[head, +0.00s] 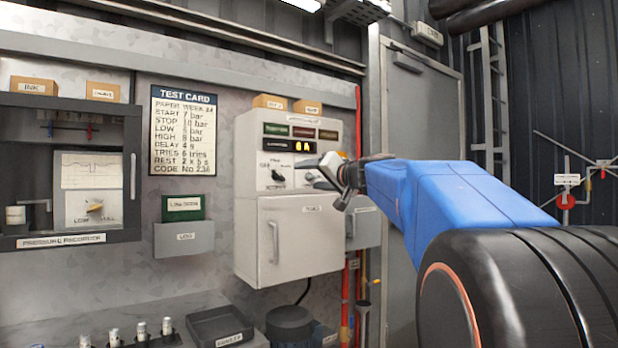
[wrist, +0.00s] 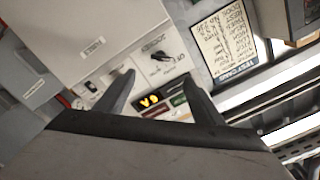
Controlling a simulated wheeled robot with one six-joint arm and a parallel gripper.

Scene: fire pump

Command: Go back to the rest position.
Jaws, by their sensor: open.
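My blue arm reaches in from the right in the head view, and my gripper (head: 325,172) is in front of the right part of the grey control panel (head: 252,150). In the wrist view my gripper (wrist: 158,95) shows two dark fingers spread apart with nothing between them. Beyond them are the panel's lit yellow display (wrist: 150,100) and a black rotary switch (wrist: 163,57). The same switch (head: 277,175) shows in the head view just left of the fingertips. I cannot tell whether the fingers touch the panel. The arm and gripper hide part of the panel's right side.
A pressure recorder (head: 133,130) in a dark case, a test card (head: 183,130) and a log holder (head: 184,239) are on the wall at left. A grey door (head: 415,110) stands behind my arm. A black tray (head: 220,326) sits on the bench below.

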